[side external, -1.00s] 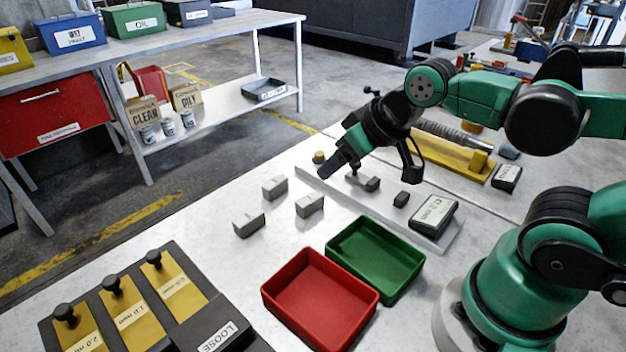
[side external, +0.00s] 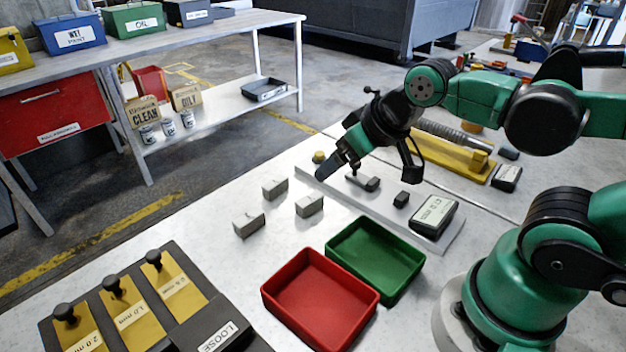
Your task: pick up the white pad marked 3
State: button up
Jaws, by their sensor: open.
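I cannot make out a white pad marked 3; no numeral is readable on any block. Three small light-grey blocks lie loose on the pale table: one at the back (side external: 275,188), one at the right (side external: 309,205) and one at the front left (side external: 249,223). My gripper (side external: 340,170) is open and empty, pointing down over the left end of a light-grey plate (side external: 313,182). It is to the right of and behind the loose blocks, apart from them. A grey piece with a dark knob (side external: 367,183) sits on the plate just right of my fingers.
A red tray (side external: 318,300) and a green tray (side external: 376,258) stand in front. The plate also carries a small black block (side external: 401,200) and a gauge with a display (side external: 434,214). A dark rack with yellow plates (side external: 168,290) is at front left.

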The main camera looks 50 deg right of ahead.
jog(key=m+g+y, duration=0.3)
jog(key=m+y, duration=0.7)
jog(key=m, duration=0.9)
send_over(277, 180)
jog(key=s+d, duration=0.2)
jog(key=d, duration=0.2)
notch_tip(277, 180, down, 6)
jog(key=f, duration=0.1)
jog(key=d+f+m+y, duration=0.1)
jog(key=f+m+y, duration=0.1)
jog(key=f, duration=0.1)
jog(key=shift+d, duration=0.35)
jog(key=shift+s+d+f+m+y, duration=0.1)
jog(key=shift+f+m+y, duration=0.2)
jog(key=shift+m, duration=0.1)
jog(key=shift+f, duration=0.1)
jog(key=shift+x, duration=2.75)
grip_shut()
